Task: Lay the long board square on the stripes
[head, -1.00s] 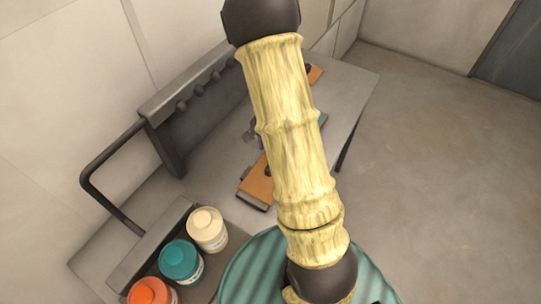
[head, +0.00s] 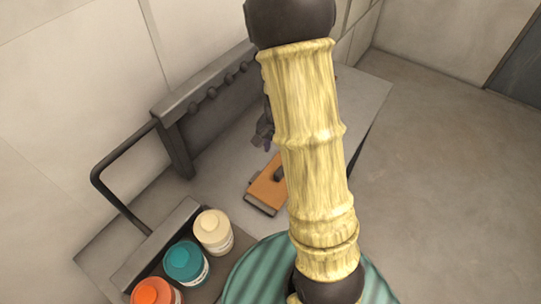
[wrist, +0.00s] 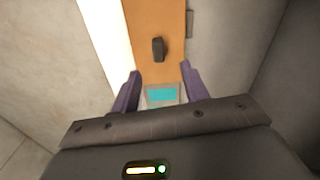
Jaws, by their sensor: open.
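The orange board (head: 263,192) lies on the grey bench, its near end showing left of my arm and the rest hidden behind it. In the wrist view the orange board (wrist: 158,20) runs away from me, with a dark knob (wrist: 158,49) on top. A pale plate with a teal patch (wrist: 162,95) shows at its near end, between my fingers. My gripper (wrist: 161,82) is open, its purple fingers apart on either side; I cannot tell whether they touch anything. I cannot make out the stripes clearly.
Cream (head: 213,232), teal (head: 186,263) and orange (head: 155,292) jars stand in a tray at lower left. A dark rack with pegs (head: 205,100) and a bent rail (head: 110,165) stand along the wall side. The bench's right part (head: 362,100) is bare.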

